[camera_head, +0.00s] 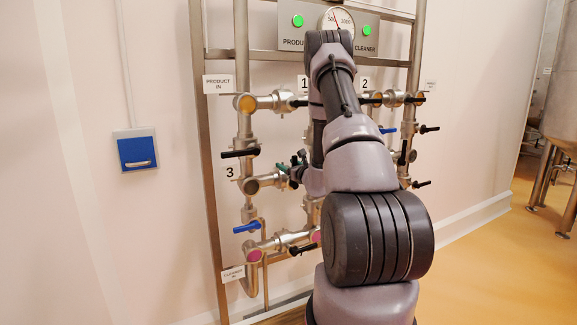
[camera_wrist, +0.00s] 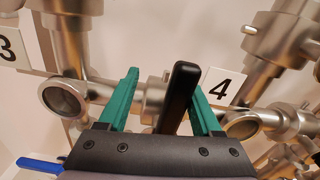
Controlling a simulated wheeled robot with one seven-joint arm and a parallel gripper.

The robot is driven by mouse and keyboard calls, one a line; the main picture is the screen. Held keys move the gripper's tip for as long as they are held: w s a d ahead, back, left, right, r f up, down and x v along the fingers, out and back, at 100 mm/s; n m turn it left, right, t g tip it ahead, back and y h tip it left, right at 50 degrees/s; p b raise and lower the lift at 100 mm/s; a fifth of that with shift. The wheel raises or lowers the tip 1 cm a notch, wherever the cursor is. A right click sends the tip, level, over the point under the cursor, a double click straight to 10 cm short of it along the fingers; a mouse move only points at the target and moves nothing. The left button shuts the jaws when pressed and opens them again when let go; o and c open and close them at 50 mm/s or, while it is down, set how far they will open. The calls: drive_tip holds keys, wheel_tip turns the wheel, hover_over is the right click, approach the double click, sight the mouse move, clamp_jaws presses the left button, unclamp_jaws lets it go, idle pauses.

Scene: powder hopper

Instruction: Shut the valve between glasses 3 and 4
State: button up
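My gripper (camera_wrist: 164,100), with green fingers, is open with the handle between the fingers, nearer the right one. Contact is unclear. In the head view my gripper (camera_head: 294,166) is at this pipe.
Other black valve handles (camera_head: 240,153) and a blue handle (camera_head: 246,227) stick out from nearby pipes. The steel frame (camera_head: 208,170) stands at left. Lower pipes carry pink glasses (camera_head: 254,256). A blue wall box (camera_head: 136,150) hangs at left. Open floor lies at right.

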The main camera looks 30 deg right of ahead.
drive_tip(key=shift+d+r, duration=0.1)
drive_tip(key=shift+d, duration=0.1)
idle(0.4)
drive_tip(key=s, duration=1)
drive_tip(key=shift+s+d, duration=0.15)
drive_tip(key=shift+s, duration=0.2)
